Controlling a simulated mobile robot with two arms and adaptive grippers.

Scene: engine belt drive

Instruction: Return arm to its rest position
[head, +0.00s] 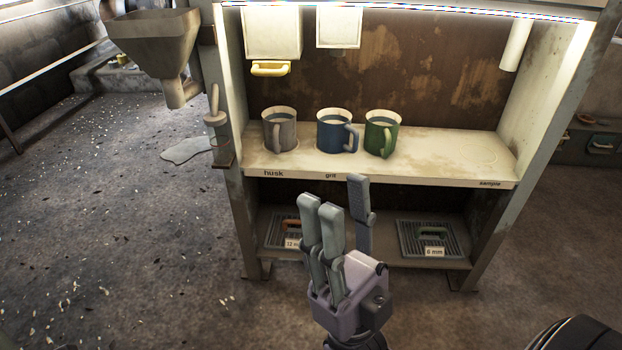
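My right gripper (338,192) is in the lower middle of the head view, in front of the workbench's lower shelf. Its grey fingers point up and stand apart, two on the left and one on the right, with nothing between them. The gripper and its fingers hide part of the lower shelf and the front of the bench. My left gripper is not in view.
A grey mug (280,133), a blue mug (334,134) and a green mug (380,137) stand on the bench top (450,160). Sieve trays (409,240) lie on the lower shelf. A metal hopper (152,40) is at upper left. The bench top's right side is clear.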

